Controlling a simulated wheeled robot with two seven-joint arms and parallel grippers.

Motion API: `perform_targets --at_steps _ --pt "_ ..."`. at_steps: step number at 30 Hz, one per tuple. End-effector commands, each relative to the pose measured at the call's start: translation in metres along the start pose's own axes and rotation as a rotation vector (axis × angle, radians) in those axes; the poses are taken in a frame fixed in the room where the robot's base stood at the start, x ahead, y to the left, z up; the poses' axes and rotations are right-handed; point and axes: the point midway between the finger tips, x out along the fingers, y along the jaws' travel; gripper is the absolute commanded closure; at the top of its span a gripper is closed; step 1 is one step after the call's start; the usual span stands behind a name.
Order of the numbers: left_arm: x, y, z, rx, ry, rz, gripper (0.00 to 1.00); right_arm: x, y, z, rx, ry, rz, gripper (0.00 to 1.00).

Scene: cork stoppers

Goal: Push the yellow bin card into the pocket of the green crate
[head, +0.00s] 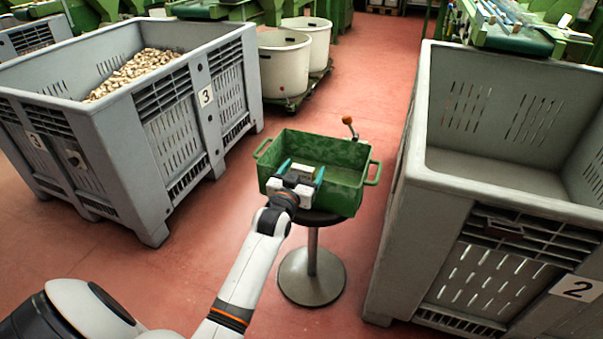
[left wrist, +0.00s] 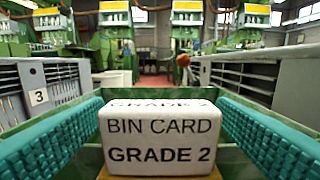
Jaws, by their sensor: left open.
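The green crate (head: 345,187) sits on a round stool between two grey bins. My left gripper (head: 303,172) is over the crate's near side, its teal fingers open and pointing inward. In the left wrist view a white block printed "BIN CARD GRADE 2" (left wrist: 160,140) stands between the open fingers, with a gap on each side. A yellow-tan strip (left wrist: 160,176) shows under it; I cannot tell whether this is the yellow card's edge. In the head view a small pale piece (head: 301,170) shows between the fingers. The pocket is not clearly visible. My right gripper is not in view.
A grey bin of corks (head: 205,130) stands left and an empty grey bin (head: 480,195) right. The stool's base (head: 311,277) is on the red floor. An orange knob (head: 347,120) rises behind the crate. White tubs (head: 284,65) stand behind.

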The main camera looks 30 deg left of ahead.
Motion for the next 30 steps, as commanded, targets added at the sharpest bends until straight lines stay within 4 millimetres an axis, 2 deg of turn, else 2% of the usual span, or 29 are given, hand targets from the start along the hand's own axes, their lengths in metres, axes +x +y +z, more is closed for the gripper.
perform_targets --at_steps 4,6,15,21,30 --pt "-0.002 0.000 0.000 0.000 0.001 0.000 0.21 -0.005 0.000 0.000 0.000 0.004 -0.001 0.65" --pt "-0.014 0.000 0.000 0.000 0.003 0.000 0.21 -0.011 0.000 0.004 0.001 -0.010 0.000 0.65" --pt "-0.080 0.000 0.000 0.000 0.004 0.000 0.21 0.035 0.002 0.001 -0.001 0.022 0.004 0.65" --pt "-0.110 0.000 -0.001 0.000 0.003 0.000 0.21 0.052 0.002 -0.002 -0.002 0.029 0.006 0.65" --pt "-0.120 0.000 0.000 0.000 0.000 0.000 0.21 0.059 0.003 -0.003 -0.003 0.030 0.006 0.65"
